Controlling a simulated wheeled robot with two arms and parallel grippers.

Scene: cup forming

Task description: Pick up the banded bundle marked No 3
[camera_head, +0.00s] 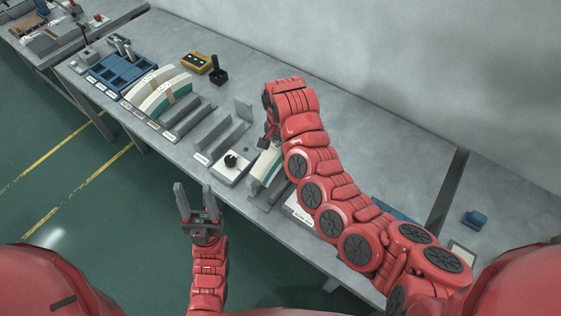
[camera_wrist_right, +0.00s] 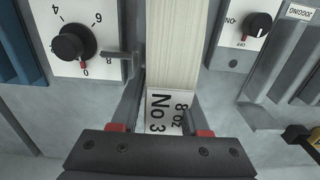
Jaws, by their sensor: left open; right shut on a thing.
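The banded bundle marked No 3 (camera_wrist_right: 178,45) is a long pale stack with a white label reading "8 oz No 3" in the right wrist view. It also shows in the head view (camera_head: 264,164), partly hidden by my right arm. My right gripper (camera_wrist_right: 165,105) is shut on the bundle, one finger at each side near the label. In the head view the right fingertips are mostly hidden behind the wrist. My left gripper (camera_head: 195,192) is open and empty, in front of the table's near edge, fingers pointing up.
A dial panel (camera_wrist_right: 72,25) stands left of the bundle and a switch panel (camera_wrist_right: 240,28) right of it. Grey rails (camera_head: 222,141) and curved pale stacks (camera_head: 158,90) lie farther left on the table. A blue tray (camera_head: 120,72) and yellow box (camera_head: 196,63) stand beyond.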

